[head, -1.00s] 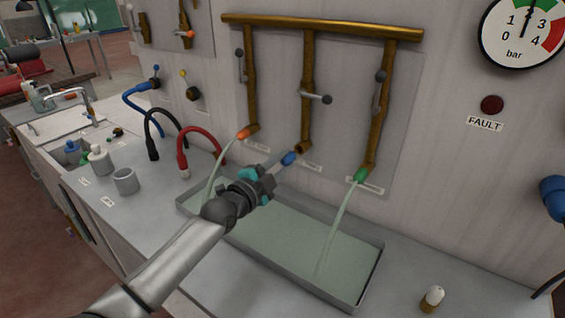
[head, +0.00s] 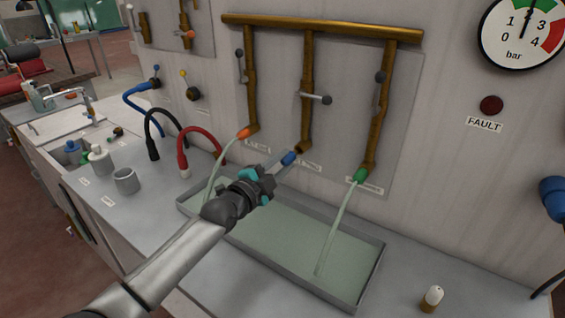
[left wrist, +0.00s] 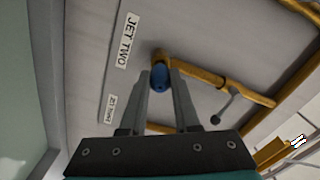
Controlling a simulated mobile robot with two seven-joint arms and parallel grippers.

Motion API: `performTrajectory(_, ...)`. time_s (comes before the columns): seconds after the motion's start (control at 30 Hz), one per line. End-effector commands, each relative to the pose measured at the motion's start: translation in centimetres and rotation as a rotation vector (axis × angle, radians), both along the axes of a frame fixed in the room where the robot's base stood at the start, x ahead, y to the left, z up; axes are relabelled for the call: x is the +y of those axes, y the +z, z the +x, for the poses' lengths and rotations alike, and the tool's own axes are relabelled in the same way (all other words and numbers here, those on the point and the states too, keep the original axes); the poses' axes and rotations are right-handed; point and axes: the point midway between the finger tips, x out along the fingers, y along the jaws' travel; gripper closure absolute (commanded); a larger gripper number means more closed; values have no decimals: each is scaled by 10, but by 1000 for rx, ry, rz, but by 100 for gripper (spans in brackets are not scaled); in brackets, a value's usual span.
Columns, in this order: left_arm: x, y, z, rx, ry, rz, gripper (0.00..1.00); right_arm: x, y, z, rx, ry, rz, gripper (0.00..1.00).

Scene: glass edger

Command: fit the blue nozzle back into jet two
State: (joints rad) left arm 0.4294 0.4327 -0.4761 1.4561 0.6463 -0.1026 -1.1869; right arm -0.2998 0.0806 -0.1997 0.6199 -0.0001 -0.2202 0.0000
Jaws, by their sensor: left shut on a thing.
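The blue nozzle (head: 289,158) is at the tip of my left gripper (head: 281,164), just below and beside the open end of the middle brass pipe, jet two (head: 305,146). In the left wrist view the blue nozzle (left wrist: 160,78) sits between the fingertips, close in front of the brass pipe end (left wrist: 161,56). I cannot tell whether it touches the pipe. The left gripper is shut on it. The "JET TWO" label (left wrist: 130,38) is on the panel beside it. No water runs from the middle pipe. My right gripper is not in view.
An orange nozzle (head: 243,133) and a green nozzle (head: 361,175) on the side pipes run water into the grey tray (head: 375,270). The middle pipe's lever (head: 318,98) points right. Hoses (head: 200,130) and a grey cup (head: 126,181) stand left.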

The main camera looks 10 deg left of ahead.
Motion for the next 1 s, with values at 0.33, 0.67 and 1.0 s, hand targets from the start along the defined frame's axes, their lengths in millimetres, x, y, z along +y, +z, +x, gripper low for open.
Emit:
performTrajectory(0.33, -3, 0, 6, -3, -1, 1, 100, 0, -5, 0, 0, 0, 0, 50)
performTrajectory(0.67, -6, 0, 13, -1, 0, -1, 100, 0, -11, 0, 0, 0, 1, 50)
performTrajectory(1.0, -9, 0, 21, -2, 0, 0, 100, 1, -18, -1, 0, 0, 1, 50)
